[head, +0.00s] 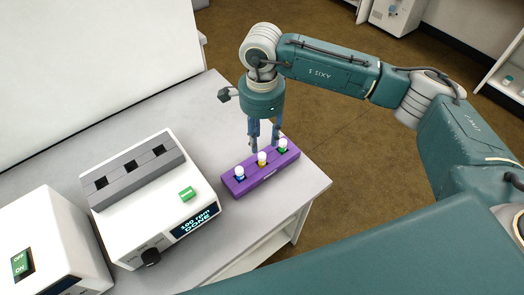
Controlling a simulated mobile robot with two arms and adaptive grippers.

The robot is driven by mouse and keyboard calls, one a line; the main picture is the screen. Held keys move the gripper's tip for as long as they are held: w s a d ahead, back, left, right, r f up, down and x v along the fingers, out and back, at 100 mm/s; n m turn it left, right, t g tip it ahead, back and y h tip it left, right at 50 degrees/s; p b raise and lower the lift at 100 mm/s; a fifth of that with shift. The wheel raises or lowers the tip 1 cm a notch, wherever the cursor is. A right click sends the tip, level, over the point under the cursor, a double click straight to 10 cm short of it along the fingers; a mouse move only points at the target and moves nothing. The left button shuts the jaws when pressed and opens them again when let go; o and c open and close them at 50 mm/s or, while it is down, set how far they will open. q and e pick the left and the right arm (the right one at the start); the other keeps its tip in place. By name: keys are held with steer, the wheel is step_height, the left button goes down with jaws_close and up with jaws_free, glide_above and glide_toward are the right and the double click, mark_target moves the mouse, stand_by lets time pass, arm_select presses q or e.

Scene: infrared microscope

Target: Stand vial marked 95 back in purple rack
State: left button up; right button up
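The purple rack (262,178) stands near the right edge of the table. Three white-capped vials are upright in it: a blue one (239,172) at left, a yellow one (262,159) in the middle and a green one (283,146) at right. Their markings are too small to read, so I cannot tell which is 95. My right gripper (265,148) points down over the back of the rack. Its fingers are apart with a gap between them, and no vial is seen held. The tips are near the yellow vial; contact is unclear. My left gripper is out of view.
A white device (150,205) with a grey block of square wells, a green button and a display reading "DONE" stands left of the rack. Another white box (50,245) with an OFF/ON switch is at far left. Bare table (215,120) lies behind the rack.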

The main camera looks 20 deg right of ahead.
steer(key=shift+r, duration=1.55)
